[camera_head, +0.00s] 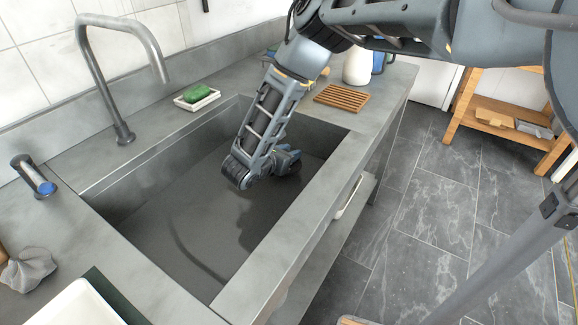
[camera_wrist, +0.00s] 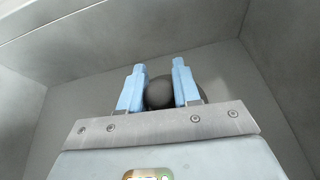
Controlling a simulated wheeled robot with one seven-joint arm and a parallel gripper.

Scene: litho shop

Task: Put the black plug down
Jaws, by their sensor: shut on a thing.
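My gripper (camera_wrist: 160,88) shows in the wrist view with its two light blue fingers closed on the black plug (camera_wrist: 159,95), a dark rounded piece between them. In the head view my gripper (camera_head: 288,160) is inside the grey stone sink (camera_head: 190,230), near its far right end. The plug is hidden behind my arm in the head view. I cannot tell whether the plug touches the sink floor.
A tall grey tap (camera_head: 125,130) stands behind the sink, and a green sponge (camera_head: 197,93) lies in a white dish. A wooden slatted rack (camera_head: 342,96) and a white bottle (camera_head: 357,67) are on the right counter. The sink floor at front left is bare.

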